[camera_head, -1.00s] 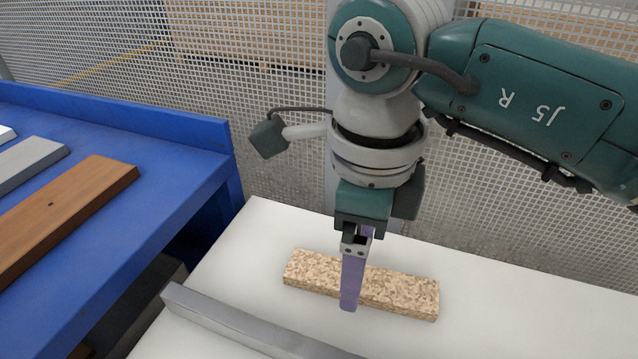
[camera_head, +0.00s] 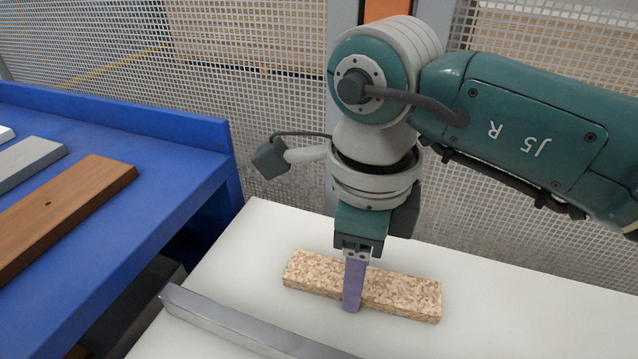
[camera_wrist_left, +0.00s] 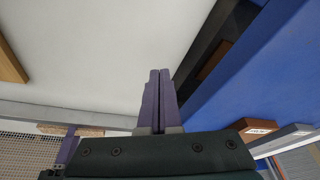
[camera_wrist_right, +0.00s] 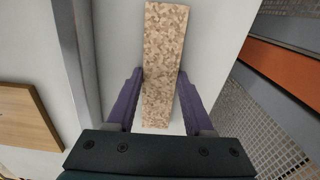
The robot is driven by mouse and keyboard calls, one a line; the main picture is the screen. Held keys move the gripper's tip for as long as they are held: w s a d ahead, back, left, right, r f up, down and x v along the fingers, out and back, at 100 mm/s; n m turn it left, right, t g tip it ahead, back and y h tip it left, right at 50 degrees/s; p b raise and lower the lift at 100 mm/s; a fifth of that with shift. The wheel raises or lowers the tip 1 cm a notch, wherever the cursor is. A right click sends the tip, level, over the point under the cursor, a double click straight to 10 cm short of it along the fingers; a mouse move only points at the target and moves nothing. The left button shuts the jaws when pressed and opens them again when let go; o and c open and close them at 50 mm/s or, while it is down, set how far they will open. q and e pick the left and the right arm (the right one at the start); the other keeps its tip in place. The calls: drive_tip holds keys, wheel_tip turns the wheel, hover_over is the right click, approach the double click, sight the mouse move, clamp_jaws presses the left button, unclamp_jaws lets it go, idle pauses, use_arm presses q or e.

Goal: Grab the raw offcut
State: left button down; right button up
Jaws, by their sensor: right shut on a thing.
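The raw offcut, a speckled chipboard block (camera_head: 405,292), lies flat on the white table (camera_head: 530,310). My right gripper (camera_head: 353,300) points down over its middle, with a purple finger against its near side. In the right wrist view the offcut (camera_wrist_right: 164,50) runs lengthwise between the two purple fingers, one along each long side, and the gripper is shut on it. The offcut seems to rest on the table still. My left gripper (camera_wrist_left: 160,74) shows only in its own wrist view, its fingers together and empty above the white surface.
A grey metal bar (camera_head: 240,325) lies along the table in front of the offcut. A blue bench (camera_head: 190,135) at left carries a brown board (camera_head: 70,195) and a grey board (camera_head: 30,160). A mesh fence (camera_head: 260,90) stands behind. The table's right part is clear.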

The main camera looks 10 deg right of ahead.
clamp_jaws()
drive_tip(key=shift+r, duration=0.1)
